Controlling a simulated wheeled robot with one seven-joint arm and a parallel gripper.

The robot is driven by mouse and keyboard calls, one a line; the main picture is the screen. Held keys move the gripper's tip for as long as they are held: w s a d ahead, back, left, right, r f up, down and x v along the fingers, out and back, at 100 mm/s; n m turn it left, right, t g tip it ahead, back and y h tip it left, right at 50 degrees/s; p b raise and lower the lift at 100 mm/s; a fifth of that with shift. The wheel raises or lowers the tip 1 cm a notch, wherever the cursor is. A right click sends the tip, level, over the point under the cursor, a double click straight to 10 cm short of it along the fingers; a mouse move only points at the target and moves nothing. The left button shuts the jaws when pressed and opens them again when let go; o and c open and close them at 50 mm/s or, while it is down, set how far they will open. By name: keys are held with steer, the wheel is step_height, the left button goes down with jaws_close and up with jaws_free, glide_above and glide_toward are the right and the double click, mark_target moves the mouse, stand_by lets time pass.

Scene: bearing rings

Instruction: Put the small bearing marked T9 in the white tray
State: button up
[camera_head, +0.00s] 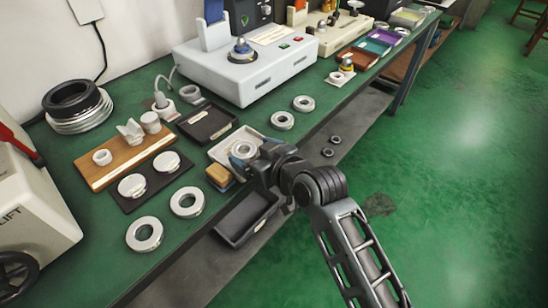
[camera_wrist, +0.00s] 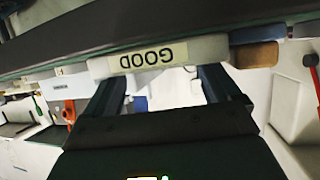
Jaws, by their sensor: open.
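The white tray (camera_head: 238,134) sits near the table's front edge. A metal bearing ring (camera_head: 241,149) lies in it, partly hidden by my gripper. No T9 mark is readable on this or any other ring. My gripper (camera_head: 258,160) is at the tray's front right side, beside the ring, with its jaws partly hidden by the wrist. In the wrist view my gripper (camera_wrist: 163,76) has its two fingers apart, with no ring visible between them. The white tray (camera_wrist: 205,48) also shows there, with an upside-down GOOD label.
Large rings (camera_head: 187,201) lie front left, others (camera_head: 282,120) right of the tray. A wooden board (camera_head: 127,160) and black mat (camera_head: 150,183) hold more. A dark tray (camera_head: 207,122) lies behind; a tan block (camera_head: 219,175) and dark bin (camera_head: 247,216) are near the edge.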

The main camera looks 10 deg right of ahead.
steer(key=v, duration=0.8)
steer(key=shift+s+d+r, duration=0.15)
steer(key=shift+d+r, duration=0.05)
steer(key=shift+r, duration=0.15)
steer(key=s+d+f+m+t+h, duration=0.1)
steer(key=s+d+f+m, duration=0.1)
steer(key=s, duration=0.5)
steer(key=s+d+f+m+h, duration=0.1)
steer(key=s+d+h, duration=0.1)
steer(key=s, duration=0.6)
steer(key=s+d+f+m+t+h, duration=0.1)
steer(key=s+d+f+m, duration=0.15)
steer(key=s, duration=0.45)
steer(key=s+d+r, duration=0.2)
steer(key=s+r, duration=0.2)
steer(key=s, duration=0.4)
steer(key=s+d+r+h, duration=0.1)
steer(key=s+d+r, duration=0.2)
steer(key=s+r, duration=0.2)
steer(key=s, duration=0.3)
steer(key=shift+d+t+h, duration=0.15)
steer(key=shift+t+h, duration=0.15)
steer(key=shift+s+r+n, duration=0.1)
steer(key=shift+n, duration=0.15)
steer(key=shift+c, duration=0.2)
